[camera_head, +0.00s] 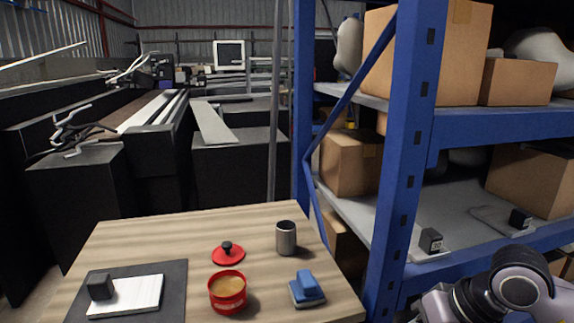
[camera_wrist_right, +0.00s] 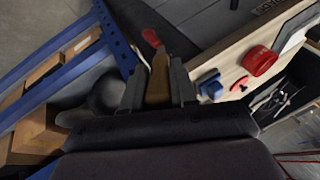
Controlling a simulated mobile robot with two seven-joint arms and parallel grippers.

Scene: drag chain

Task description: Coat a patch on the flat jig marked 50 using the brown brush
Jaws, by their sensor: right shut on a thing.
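My right gripper (camera_wrist_right: 157,78) is shut on a brown brush (camera_wrist_right: 158,88), whose red end (camera_wrist_right: 151,39) sticks out past the fingertips. The brush is clear of the table. In the head view my right arm shows at the bottom right, with the gripper out of frame. A white flat plate with a black block (camera_head: 126,296) lies on a dark mat (camera_head: 172,275) at the table's front left; I cannot read a 50 on it. An open red can (camera_head: 228,298) with tan contents stands mid-table. My left gripper is not in view.
On the wooden table (camera_head: 190,228) are a red lid with a black knob (camera_head: 228,253), a metal cup (camera_head: 286,238) and a blue-and-grey block (camera_head: 306,289). A blue shelf post (camera_head: 401,150) rises at the right. The shelf holds boxes and small black blocks (camera_head: 431,241).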

